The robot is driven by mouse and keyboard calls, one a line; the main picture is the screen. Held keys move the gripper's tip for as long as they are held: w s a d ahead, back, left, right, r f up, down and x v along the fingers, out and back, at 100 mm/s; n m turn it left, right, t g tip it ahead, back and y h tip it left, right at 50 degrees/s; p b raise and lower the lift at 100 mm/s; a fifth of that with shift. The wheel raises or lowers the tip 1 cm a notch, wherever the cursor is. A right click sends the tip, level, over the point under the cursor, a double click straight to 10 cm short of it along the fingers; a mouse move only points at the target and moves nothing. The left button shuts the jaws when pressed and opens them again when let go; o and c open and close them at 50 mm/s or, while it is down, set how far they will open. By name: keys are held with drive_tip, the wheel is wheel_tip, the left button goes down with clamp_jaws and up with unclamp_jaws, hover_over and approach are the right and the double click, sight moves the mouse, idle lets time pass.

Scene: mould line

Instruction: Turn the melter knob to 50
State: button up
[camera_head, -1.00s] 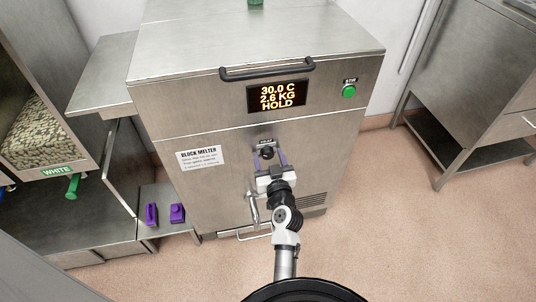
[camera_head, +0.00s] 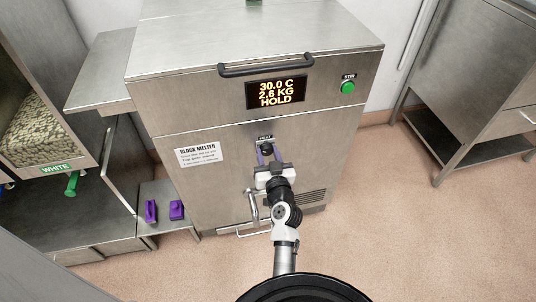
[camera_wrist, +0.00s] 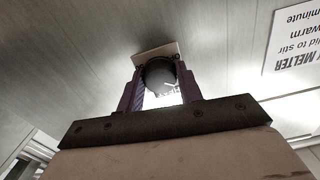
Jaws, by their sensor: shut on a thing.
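The block melter is a steel cabinet (camera_head: 200,120) with a lit display (camera_head: 275,93) reading 30.0 C, 2.6 KG, HOLD. Its black knob (camera_head: 266,149) sits under a small heat label (camera_head: 265,138) on the front panel. My gripper (camera_head: 266,156) reaches up to the knob from below, with its purple fingers on either side of it. In the wrist view the dark round knob (camera_wrist: 159,72) is between the fingertips of my gripper (camera_wrist: 161,82), which is shut on it. The knob's pointer and scale cannot be read clearly.
A green stir button (camera_head: 347,88) is at the upper right of the panel. A black lid handle (camera_head: 267,68) runs above the display. A metal tap lever (camera_head: 252,204) stands close to the left of my wrist. Two purple items (camera_head: 176,210) lie on a low shelf at left.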

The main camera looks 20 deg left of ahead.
drive_tip(key=m, duration=0.8)
drive_tip(key=shift+r+m+p, duration=0.15)
drive_tip(key=shift+m+p, duration=0.15)
drive_tip(key=shift+p, duration=0.05)
drive_tip(key=m+p, duration=0.1)
drive_tip(key=m, duration=0.3)
drive_tip(key=shift+m, duration=0.3)
drive_tip(key=m+p, duration=0.1)
drive_tip(key=m, duration=0.3)
drive_tip(key=shift+r+m+p, duration=0.15)
drive_tip(key=shift+m+p, duration=0.15)
drive_tip(key=shift+p, duration=0.1)
drive_tip(key=m+p, duration=0.1)
drive_tip(key=m, duration=0.2)
drive_tip(key=shift+m, duration=0.3)
drive_tip(key=m+p, duration=0.2)
drive_tip(key=m, duration=0.2)
drive_tip(key=shift+r, duration=0.1)
drive_tip(key=m+p, duration=0.2)
drive_tip(key=m, duration=0.3)
drive_tip(key=shift+w+m+p, duration=0.1)
drive_tip(key=shift+m+p, duration=1)
drive_tip(key=shift+m, duration=1.2)
